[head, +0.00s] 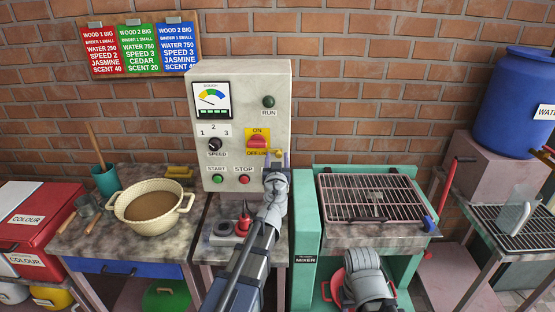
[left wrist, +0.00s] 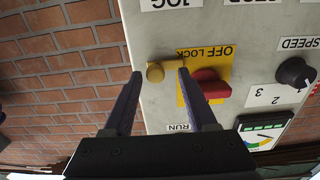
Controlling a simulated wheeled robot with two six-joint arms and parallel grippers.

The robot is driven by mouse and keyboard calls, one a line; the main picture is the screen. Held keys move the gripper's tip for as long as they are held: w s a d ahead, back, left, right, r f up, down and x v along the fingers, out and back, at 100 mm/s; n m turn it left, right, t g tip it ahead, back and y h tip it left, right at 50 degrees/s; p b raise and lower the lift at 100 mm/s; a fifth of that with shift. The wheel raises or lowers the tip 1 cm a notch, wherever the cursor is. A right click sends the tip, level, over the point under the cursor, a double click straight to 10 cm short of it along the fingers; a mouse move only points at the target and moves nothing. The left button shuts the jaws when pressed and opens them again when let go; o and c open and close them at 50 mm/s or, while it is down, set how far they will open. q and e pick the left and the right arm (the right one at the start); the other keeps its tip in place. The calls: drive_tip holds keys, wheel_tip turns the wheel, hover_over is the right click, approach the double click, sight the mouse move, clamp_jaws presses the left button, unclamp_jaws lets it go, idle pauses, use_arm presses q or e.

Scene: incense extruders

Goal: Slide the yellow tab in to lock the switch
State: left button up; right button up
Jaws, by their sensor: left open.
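The yellow tab (left wrist: 156,72) is a small round knob on a short bar, on the grey control panel (left wrist: 225,30) beside the yellow switch plate. The red switch (left wrist: 207,84) sits on that plate, marked OFF LOCK, upside down in the left wrist view. In the head view the red switch (head: 257,141) is on the panel, and the tab (head: 274,152) shows small at its lower right. My left gripper (head: 276,157) is open, its fingers pointing at the panel. In the left wrist view its fingertips are on either side of the knob; contact cannot be told.
The START button (head: 217,179) and STOP button (head: 244,179) are below the switch, and the speed knob (head: 214,144) is to its left. A bowl (head: 152,203) stands on the left table. A grill-topped green machine (head: 370,197) stands at the right.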

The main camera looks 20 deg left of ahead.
use_arm(q)
drive_tip(key=v, duration=0.7)
drive_tip(key=shift+s, duration=0.4)
drive_tip(key=shift+d, duration=0.15)
drive_tip(key=s+d+f+g, duration=0.2)
drive_tip(key=s+f+g, duration=0.35)
drive_tip(key=f, duration=0.25)
drive_tip(key=s+d+f+g, duration=0.3)
drive_tip(key=s+f+g, duration=0.2)
drive_tip(key=s+f, duration=0.15)
drive_tip(key=s+d+f+m+g+h, duration=0.2)
drive_tip(key=s+d+f+m+g, duration=0.1)
drive_tip(key=s+d, duration=0.3)
drive_tip(key=s+d+f+m+g+h, duration=0.1)
drive_tip(key=s+d+f+m+g, duration=0.2)
drive_tip(key=s+d, duration=0.3)
drive_tip(key=shift+s+f+m+g+h, duration=0.4)
drive_tip(key=shift+s+m+g, duration=0.15)
drive_tip(key=shift+s, duration=0.7)
